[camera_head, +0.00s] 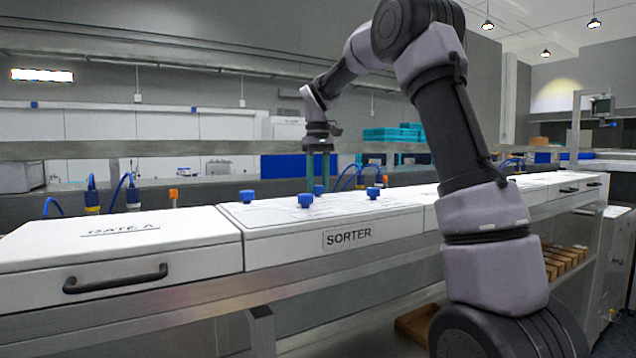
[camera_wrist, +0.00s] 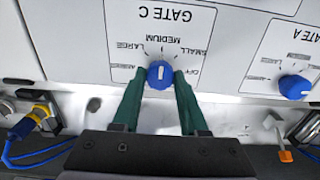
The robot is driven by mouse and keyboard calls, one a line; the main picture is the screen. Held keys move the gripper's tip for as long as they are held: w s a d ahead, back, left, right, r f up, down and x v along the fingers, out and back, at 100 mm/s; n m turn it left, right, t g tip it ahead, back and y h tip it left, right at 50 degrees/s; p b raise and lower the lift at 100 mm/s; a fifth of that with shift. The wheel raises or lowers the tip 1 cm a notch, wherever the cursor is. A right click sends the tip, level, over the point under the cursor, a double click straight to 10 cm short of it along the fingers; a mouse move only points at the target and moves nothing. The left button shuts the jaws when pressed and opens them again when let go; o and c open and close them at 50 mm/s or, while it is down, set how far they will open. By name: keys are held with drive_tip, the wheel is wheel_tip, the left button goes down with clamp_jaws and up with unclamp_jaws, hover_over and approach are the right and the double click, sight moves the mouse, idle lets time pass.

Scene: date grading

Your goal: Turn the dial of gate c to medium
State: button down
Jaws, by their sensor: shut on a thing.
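The gate C dial (camera_wrist: 160,75) is a blue round knob with a white mark, on a white panel printed upside down in the wrist view. The labels OFF, SMALL, MEDIUM (camera_wrist: 161,38) and LARGE fan around it. The white mark looks roughly in line with MEDIUM. My gripper (camera_wrist: 159,78) has its two green fingers on either side of the knob, shut on it. In the head view my gripper (camera_head: 318,172) reaches down onto the sorter top; the held dial is hard to make out there.
The gate A dial (camera_wrist: 294,86) is beside it at the right in the wrist view. Other blue dials (camera_head: 306,201) (camera_head: 373,192) stand close by on the sorter (camera_head: 280,250). Blue cables with yellow-collared plugs (camera_wrist: 40,112) and an orange-tipped part (camera_wrist: 285,155) lie near the panel edge.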

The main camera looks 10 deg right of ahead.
sight(320, 186)
idle(0.3)
drive_tip(key=shift+c, duration=2.2)
unclamp_jaws()
wheel_tip(320, 186, up, 11)
drive_tip(key=s+d+m+t+y, duration=0.1)
drive_tip(key=s+d+m+t, duration=0.25)
drive_tip(key=s, duration=1.15)
drive_tip(key=s+d+f+m+t, duration=0.1)
drive_tip(key=s+f+m+t, duration=0.1)
drive_tip(key=s+f, duration=0.3)
drive_tip(key=s+d+f+m+t+y, duration=0.1)
drive_tip(key=s+f, duration=0.4)
drive_tip(key=s, duration=0.5)
drive_tip(key=shift+d+f+m+t, duration=0.15)
drive_tip(key=shift+f+m+t, duration=0.15)
drive_tip(key=shift+m, duration=0.35)
